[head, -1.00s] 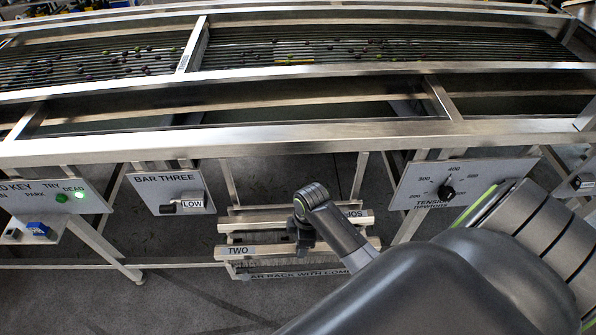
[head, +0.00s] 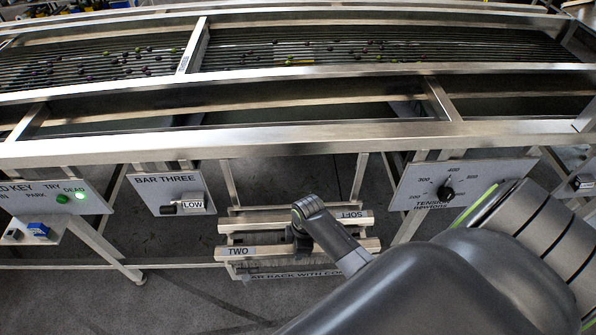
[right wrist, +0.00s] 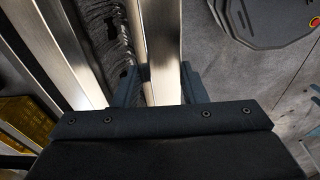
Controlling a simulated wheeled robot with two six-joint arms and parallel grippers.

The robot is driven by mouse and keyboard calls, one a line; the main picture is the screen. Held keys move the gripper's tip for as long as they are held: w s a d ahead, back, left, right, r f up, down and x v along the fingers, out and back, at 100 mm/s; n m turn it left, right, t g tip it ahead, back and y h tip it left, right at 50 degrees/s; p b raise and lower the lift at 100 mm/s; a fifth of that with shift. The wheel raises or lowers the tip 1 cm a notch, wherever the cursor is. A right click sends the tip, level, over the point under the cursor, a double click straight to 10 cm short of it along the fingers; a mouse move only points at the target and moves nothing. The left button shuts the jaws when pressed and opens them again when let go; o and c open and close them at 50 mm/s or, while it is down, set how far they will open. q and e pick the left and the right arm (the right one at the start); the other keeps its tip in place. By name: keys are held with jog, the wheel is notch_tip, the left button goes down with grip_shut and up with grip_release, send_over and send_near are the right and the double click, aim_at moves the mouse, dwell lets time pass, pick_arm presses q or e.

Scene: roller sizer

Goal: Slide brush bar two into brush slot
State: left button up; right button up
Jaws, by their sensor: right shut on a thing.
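Brush bar two (head: 270,250), a pale metal bar labelled TWO, lies along the front of the rack below the machine. My right gripper (head: 303,246) comes down on its middle from above, and my arm hides part of the rack's right side. In the right wrist view the metal bar (right wrist: 163,45) runs between the two dark fingers (right wrist: 160,88), which are shut on it. I cannot pick out the brush slot. My left gripper is not in view.
A second bar (head: 268,224) with a SOFT label lies just behind. The bar rack's sign (head: 290,274) is below. The machine's steel rail (head: 300,139) crosses above. A BAR THREE panel (head: 165,189) hangs left, a tension dial panel (head: 430,188) right. Floor at front left is clear.

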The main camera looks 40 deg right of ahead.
jog(key=c, duration=0.4)
jog(key=shift+r, duration=0.15)
notch_tip(320, 180, up, 10)
dwell(0.3)
